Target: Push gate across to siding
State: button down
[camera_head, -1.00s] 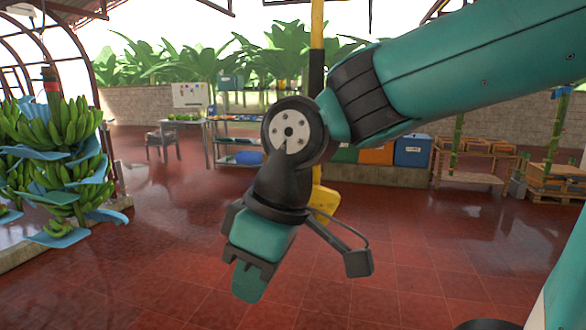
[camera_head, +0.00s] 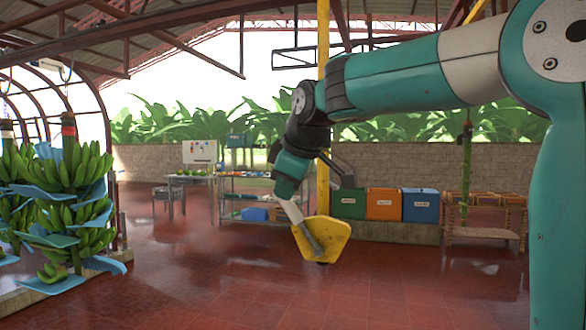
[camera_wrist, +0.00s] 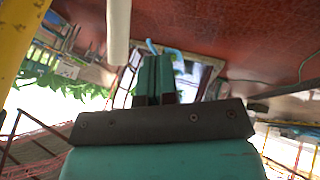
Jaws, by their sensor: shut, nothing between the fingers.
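A yellow pole (camera_head: 323,150) hangs from overhead down to a yellow plate (camera_head: 330,236) close to the floor; I take this as the gate, though its upper joint is hard to make out. A pale rod (camera_head: 291,211) with a darker end lies across the plate's left side. My gripper (camera_head: 284,190) points down, left of the pole and just above the rod; I cannot tell whether they touch. In the wrist view my gripper's fingers (camera_wrist: 156,78) are together and empty. A pale rod (camera_wrist: 118,30) stands beyond them, and a yellow bar (camera_wrist: 22,40) is at left. No siding is clearly identifiable.
Banana bunches with blue sheets (camera_head: 65,200) hang at left. A table (camera_head: 195,182), shelves (camera_head: 240,200) and green, orange and blue bins (camera_head: 384,204) stand behind. Dark beams (camera_head: 300,52) run overhead. The red floor (camera_head: 190,270) in front is clear.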

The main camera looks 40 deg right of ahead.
jog(key=shift+w+d+f+p, duration=0.25)
jog(key=shift+w+d+f, duration=0.15)
jog(key=shift+w, duration=0.3)
jog(key=shift+w+d+f+p, duration=0.25)
jog(key=shift+w+d+f, duration=0.1)
jog(key=shift+w+d, duration=0.25)
jog(key=shift+w+d+f+p, duration=0.25)
jog(key=shift+w+d+f, duration=0.15)
jog(key=shift+w, duration=0.35)
jog(key=shift+r, duration=0.1)
